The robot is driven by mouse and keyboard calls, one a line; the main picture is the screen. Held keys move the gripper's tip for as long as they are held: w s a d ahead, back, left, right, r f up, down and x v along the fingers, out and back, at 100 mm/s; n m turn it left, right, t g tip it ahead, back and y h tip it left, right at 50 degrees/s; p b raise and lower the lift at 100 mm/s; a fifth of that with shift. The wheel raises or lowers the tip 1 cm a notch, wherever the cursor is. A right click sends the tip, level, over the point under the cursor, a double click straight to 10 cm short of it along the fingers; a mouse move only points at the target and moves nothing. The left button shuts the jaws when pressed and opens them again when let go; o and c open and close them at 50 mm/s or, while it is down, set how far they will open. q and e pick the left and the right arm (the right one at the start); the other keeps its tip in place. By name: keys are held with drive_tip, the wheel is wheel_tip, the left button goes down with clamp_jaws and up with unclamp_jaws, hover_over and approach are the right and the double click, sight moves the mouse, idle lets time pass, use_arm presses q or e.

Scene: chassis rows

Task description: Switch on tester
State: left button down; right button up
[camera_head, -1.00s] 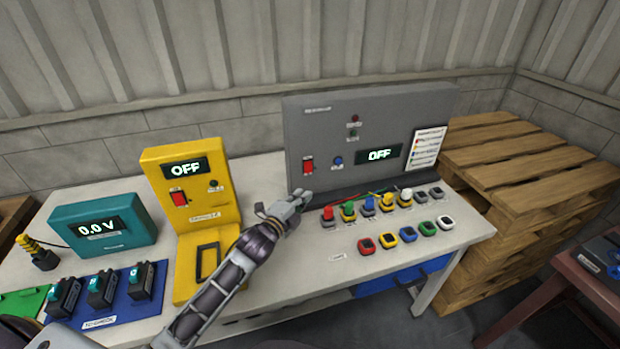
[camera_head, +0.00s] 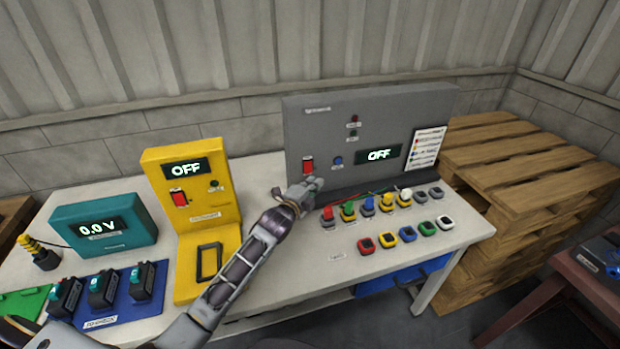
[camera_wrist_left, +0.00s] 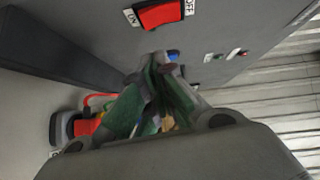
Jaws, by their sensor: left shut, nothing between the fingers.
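The grey tester (camera_head: 375,115) stands at the back right of the table, and its display (camera_head: 379,154) reads OFF. Its red rocker switch (camera_head: 308,165) is on the lower left of its face. In the left wrist view the red switch (camera_wrist_left: 162,13) shows large at the top, between ON and OFF labels. My left gripper (camera_head: 314,184) is shut and empty, just in front of the tester's face and slightly below the switch. In the left wrist view its closed fingertips (camera_wrist_left: 160,62) sit beneath the switch; contact is not visible. My right gripper is out of view.
A blue button (camera_head: 337,160) is right of the switch. Coloured plugs (camera_head: 369,206) and several coloured square pieces (camera_head: 388,239) lie in front of the tester. A yellow unit (camera_head: 190,160), also reading OFF, and a teal meter (camera_head: 102,225) stand to the left.

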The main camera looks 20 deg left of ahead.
sight(308, 167)
use_arm(q)
drive_tip(key=shift+w+a+f, duration=0.15)
drive_tip(key=shift+w+a, duration=0.4)
drive_tip(key=shift+w, duration=0.3)
drive_tip(key=shift+w+a+f, duration=0.1)
drive_tip(key=shift+w+a, duration=0.45)
drive_tip(key=shift+w, duration=0.25)
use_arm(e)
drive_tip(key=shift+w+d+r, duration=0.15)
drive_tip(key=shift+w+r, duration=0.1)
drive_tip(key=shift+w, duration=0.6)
